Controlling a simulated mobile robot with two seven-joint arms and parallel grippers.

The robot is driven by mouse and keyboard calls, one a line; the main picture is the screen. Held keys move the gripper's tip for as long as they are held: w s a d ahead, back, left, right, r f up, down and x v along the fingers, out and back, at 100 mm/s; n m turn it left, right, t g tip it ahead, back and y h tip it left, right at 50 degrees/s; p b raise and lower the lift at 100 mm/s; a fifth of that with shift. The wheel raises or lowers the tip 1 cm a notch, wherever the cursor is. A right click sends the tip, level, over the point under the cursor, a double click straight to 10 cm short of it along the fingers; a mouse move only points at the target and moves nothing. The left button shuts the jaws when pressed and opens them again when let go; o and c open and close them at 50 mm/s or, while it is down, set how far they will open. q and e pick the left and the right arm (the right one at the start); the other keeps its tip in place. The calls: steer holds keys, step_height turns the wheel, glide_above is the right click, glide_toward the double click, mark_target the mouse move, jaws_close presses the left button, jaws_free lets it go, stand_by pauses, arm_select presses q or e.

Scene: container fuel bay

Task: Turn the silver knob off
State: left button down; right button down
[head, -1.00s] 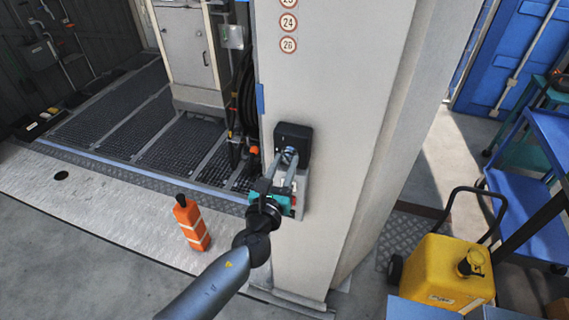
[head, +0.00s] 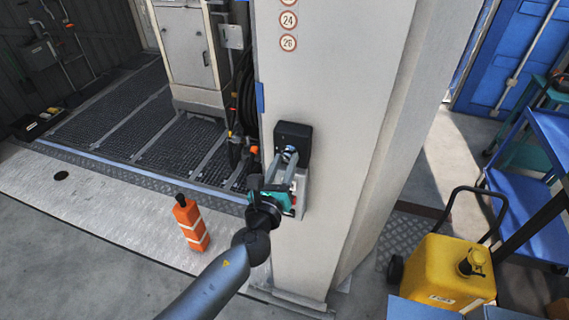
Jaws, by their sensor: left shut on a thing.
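The silver knob (head: 290,152) is on a black box (head: 293,135) fixed to the pale column, in the middle of the head view. My left gripper (head: 287,158) reaches up to it from below, and its fingers are shut on the knob. The fingers cover much of the knob, so its exact turn position cannot be told. A grey box with a red button (head: 294,203) sits just under the black box, partly hidden behind my gripper. My right gripper is not in view.
The pale column (head: 340,100) stands in front. An orange and white bollard (head: 191,224) is at the left on the floor. A yellow wheeled tank (head: 445,273) and a blue cart (head: 540,230) stand at the right. A black hose (head: 246,100) hangs left of the column.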

arm_select(q)
steer(key=n, duration=0.4)
steer(key=shift+b, duration=0.35)
steer(key=shift+n+g, duration=0.3)
steer(key=shift+n, duration=2.4)
steer(key=c, duration=0.5)
jaws_free()
steer(key=shift+c, duration=0.2)
steer(key=b+v, duration=0.2)
steer(key=v, duration=1.3)
